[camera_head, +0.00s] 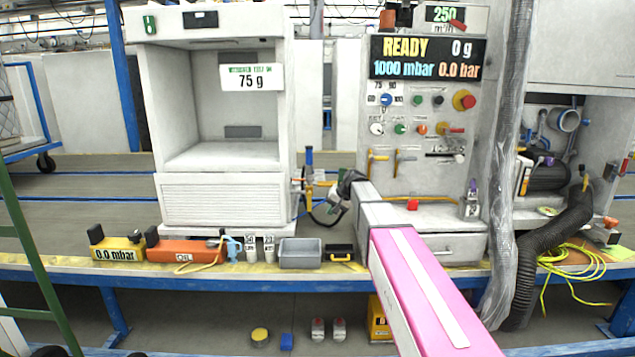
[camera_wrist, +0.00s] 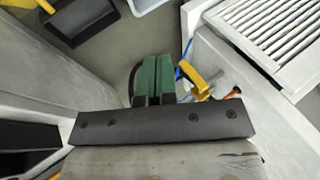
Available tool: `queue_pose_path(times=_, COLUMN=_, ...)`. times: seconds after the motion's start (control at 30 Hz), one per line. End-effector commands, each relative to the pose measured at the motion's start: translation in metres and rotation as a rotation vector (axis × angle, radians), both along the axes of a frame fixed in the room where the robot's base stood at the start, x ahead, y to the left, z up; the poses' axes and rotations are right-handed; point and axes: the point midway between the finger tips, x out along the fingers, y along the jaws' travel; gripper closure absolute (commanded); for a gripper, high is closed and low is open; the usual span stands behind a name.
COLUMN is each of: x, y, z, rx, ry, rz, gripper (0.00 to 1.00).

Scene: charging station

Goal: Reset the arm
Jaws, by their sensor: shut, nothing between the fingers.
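My arm reaches out over the blue-edged workbench (camera_head: 330,285) in the head view, a pink link leading to a grey one. My gripper (camera_head: 342,203) is at its far end, in the gap between the white cabinet on the left and the control panel on the right. In the wrist view my gripper (camera_wrist: 153,62) shows as two green fingers side by side, shut, with nothing between them. Yellow-handled valves (camera_wrist: 205,85) show just right of the fingers in that view. Whether the gripper touches them I cannot tell.
The white open-front cabinet (camera_head: 225,200) reads 75 g. The control panel (camera_head: 428,58) reads READY, 0 g, 1000 mbar and 0.0 bar. A grey bin (camera_head: 300,253), a yellow gauge box (camera_head: 117,250) and an orange box (camera_head: 185,251) line the bench front. A black hose (camera_head: 545,255) hangs at right.

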Motion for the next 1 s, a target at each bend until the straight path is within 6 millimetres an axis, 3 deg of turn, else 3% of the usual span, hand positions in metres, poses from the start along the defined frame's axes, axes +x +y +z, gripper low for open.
queue_pose_path(times=0.33, x=-0.048, y=-0.022, z=-0.045, rx=-0.075, ry=0.038, rz=-0.001, gripper=1.00)
queue_pose_path(times=0.57, x=-0.105, y=-0.046, z=-0.090, rx=-0.166, ry=0.083, rz=0.003, gripper=1.00)
queue_pose_path(times=0.67, x=-0.145, y=-0.062, z=-0.117, rx=-0.224, ry=0.114, rz=0.007, gripper=1.00)
queue_pose_path(times=0.8, x=-0.220, y=-0.091, z=-0.158, rx=-0.332, ry=0.171, rz=0.024, gripper=1.00)
queue_pose_path(times=1.0, x=-0.302, y=-0.121, z=-0.193, rx=-0.457, ry=0.238, rz=0.054, gripper=1.00)
